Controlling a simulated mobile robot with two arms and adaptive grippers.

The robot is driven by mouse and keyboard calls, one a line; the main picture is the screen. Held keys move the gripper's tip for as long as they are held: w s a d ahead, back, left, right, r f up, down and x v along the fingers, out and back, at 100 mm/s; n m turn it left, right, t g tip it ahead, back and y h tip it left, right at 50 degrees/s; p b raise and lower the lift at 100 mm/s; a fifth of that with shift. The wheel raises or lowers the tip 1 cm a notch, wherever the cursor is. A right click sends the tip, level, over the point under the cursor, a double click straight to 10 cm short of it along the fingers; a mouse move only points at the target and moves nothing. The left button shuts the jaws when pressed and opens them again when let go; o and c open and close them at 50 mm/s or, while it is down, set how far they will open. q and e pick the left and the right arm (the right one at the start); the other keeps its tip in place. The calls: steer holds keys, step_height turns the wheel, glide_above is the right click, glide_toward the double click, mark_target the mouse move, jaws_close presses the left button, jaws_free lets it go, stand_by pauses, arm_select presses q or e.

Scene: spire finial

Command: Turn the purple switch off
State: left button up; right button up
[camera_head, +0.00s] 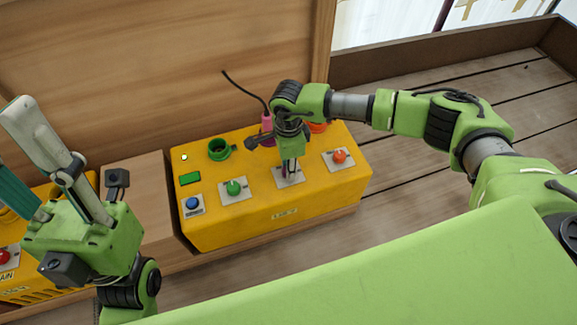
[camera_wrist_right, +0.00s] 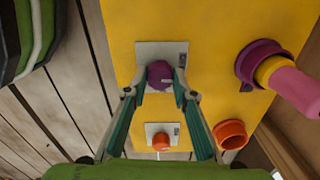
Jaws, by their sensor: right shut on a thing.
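The purple switch (camera_wrist_right: 159,75) is a round knob on a pale square plate on top of the yellow box (camera_head: 325,190). In the head view it is mostly hidden under my right gripper (camera_head: 289,166), which points down over its plate (camera_head: 289,178). In the right wrist view my right gripper (camera_wrist_right: 159,93) has one finger on each side of the purple knob and is shut on it. Which way the switch is set cannot be told. My left gripper (camera_head: 14,138) is open and empty at the far left, its fingers spread apart.
Beside the purple switch are a green switch (camera_head: 233,188), an orange switch (camera_head: 339,156) and a blue button (camera_head: 192,204). A pink plug (camera_head: 267,122) with a black cable stands behind, near an orange socket (camera_wrist_right: 230,134). A second yellow box (camera_head: 38,284) is at the left.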

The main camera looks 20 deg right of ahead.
steer(key=shift+n, duration=0.6)
steer(key=o, duration=1.1)
step_height(320, 180, up, 12)
steer(key=shift+r, duration=0.1)
